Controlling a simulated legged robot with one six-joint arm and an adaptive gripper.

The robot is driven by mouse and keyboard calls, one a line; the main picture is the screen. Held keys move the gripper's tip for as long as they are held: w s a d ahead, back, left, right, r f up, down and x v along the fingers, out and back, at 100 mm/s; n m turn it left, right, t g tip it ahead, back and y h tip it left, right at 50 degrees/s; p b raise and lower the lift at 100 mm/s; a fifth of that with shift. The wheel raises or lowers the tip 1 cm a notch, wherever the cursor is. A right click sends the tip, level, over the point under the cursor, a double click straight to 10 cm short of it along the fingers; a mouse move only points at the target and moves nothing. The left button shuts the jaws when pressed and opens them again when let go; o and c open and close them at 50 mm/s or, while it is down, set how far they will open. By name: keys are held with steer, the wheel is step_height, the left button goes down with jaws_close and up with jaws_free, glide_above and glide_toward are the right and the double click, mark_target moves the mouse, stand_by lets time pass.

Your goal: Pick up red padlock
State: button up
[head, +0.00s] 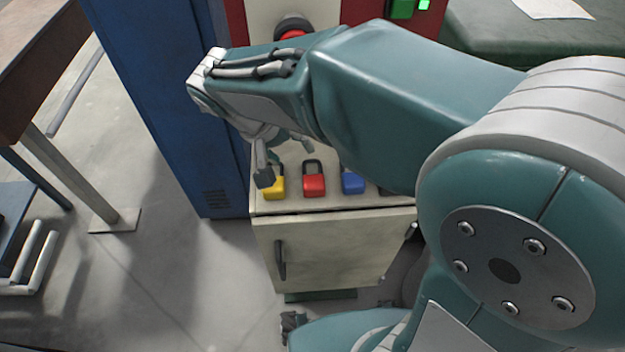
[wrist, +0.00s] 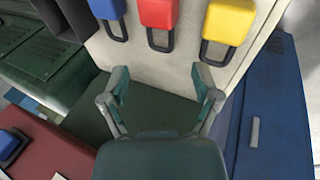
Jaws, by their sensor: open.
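The red padlock (head: 314,184) lies on the pale top of a small cabinet (head: 375,215), between a yellow padlock (head: 275,187) and a blue padlock (head: 352,182). In the wrist view the red padlock (wrist: 159,14) is at the top edge, partly cut off, with its dark shackle towards my gripper. My gripper (head: 284,160) is open and empty, over the cabinet top near the yellow and red padlocks. In the wrist view its two fingers (wrist: 162,84) stand wide apart, with the red padlock beyond the gap between them. No contact with the red padlock shows.
A tall blue cabinet (head: 160,80) stands close on the left of the padlocks. A red cabinet (head: 235,22) with a red button is behind. The small cabinet's front has a dark handle (head: 280,260). A wooden table (head: 40,70) is at far left. Bare floor lies front left.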

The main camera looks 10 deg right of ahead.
mark_target(313, 176)
steer(key=x, duration=0.8)
steer(key=shift+s+a, duration=0.1)
steer(key=shift+s, duration=0.05)
steer(key=c, duration=0.9)
